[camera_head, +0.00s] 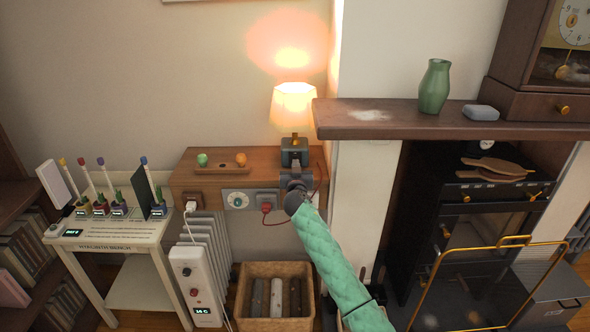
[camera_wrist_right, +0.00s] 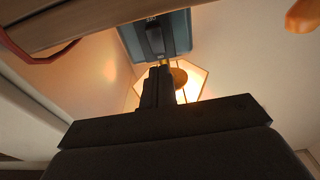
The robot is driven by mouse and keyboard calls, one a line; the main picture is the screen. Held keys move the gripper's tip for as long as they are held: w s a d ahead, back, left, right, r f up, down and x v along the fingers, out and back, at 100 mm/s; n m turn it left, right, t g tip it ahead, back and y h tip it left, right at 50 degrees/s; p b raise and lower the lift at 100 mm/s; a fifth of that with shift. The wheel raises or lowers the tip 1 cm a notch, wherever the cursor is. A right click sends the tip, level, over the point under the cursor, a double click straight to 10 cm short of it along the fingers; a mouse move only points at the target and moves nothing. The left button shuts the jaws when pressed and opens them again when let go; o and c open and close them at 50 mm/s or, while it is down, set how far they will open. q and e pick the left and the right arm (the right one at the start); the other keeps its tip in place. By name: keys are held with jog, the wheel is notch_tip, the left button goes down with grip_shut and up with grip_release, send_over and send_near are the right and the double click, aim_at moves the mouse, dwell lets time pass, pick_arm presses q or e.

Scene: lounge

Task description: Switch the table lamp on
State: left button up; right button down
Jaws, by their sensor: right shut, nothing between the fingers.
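The table lamp (camera_head: 293,105) stands at the right end of a wooden wall shelf. Its cream shade glows, and a bright warm patch lies on the wall above it. The lit shade also shows in the right wrist view (camera_wrist_right: 188,90). The lamp's dark, boxy base (camera_head: 294,146) is just beyond my right gripper (camera_head: 298,172). In the right wrist view, my closed fingers (camera_wrist_right: 157,72) point at the blue-grey base (camera_wrist_right: 130,40) and appear close to it or touching; I cannot tell which. Nothing shows between the fingers. My left gripper is out of view.
The wooden shelf (camera_head: 222,178) carries a green and an orange item, with a dial and plugs on its front. A mantel (camera_head: 400,124) with a green vase (camera_head: 434,87) juts out right of the lamp. A radiator (camera_head: 205,245) and a basket (camera_head: 262,270) are below.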

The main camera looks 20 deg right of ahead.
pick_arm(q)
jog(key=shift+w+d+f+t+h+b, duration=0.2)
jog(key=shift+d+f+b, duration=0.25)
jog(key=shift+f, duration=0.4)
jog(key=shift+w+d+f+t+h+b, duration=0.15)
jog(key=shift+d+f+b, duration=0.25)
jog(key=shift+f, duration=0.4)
pick_arm(e)
jog(key=r+v, duration=0.2)
jog(key=v, duration=0.8)
